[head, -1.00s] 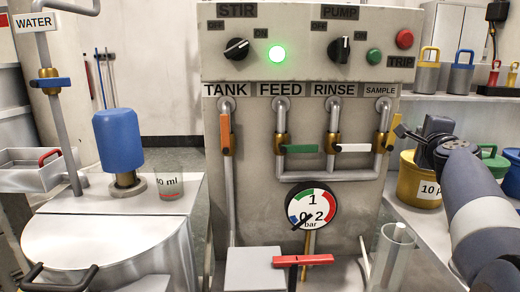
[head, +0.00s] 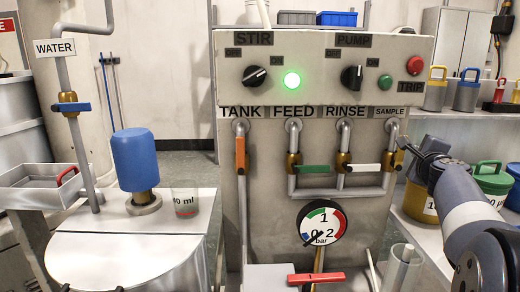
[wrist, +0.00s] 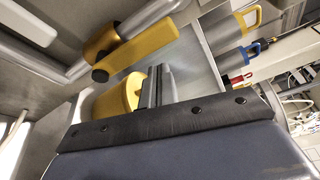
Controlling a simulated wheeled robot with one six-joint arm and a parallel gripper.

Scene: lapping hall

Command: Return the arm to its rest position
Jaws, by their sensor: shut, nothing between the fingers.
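My arm reaches in from the lower right of the head view. In the wrist view my gripper's fingers (wrist: 158,85) are together and hold nothing. The yellow-orange sample valve handle (wrist: 135,52) shows close by in the wrist view, above and left of the fingers. I cannot tell whether they touch it.
The panel (head: 320,75) with a lit green lamp stands in front. A yellow tub (head: 418,203) and a green-lidded tub (head: 490,178) stand on the right shelf. A red handle (head: 316,279) and a clear cylinder (head: 400,268) are low in front. A blue motor (head: 134,160) stands on the left tank.

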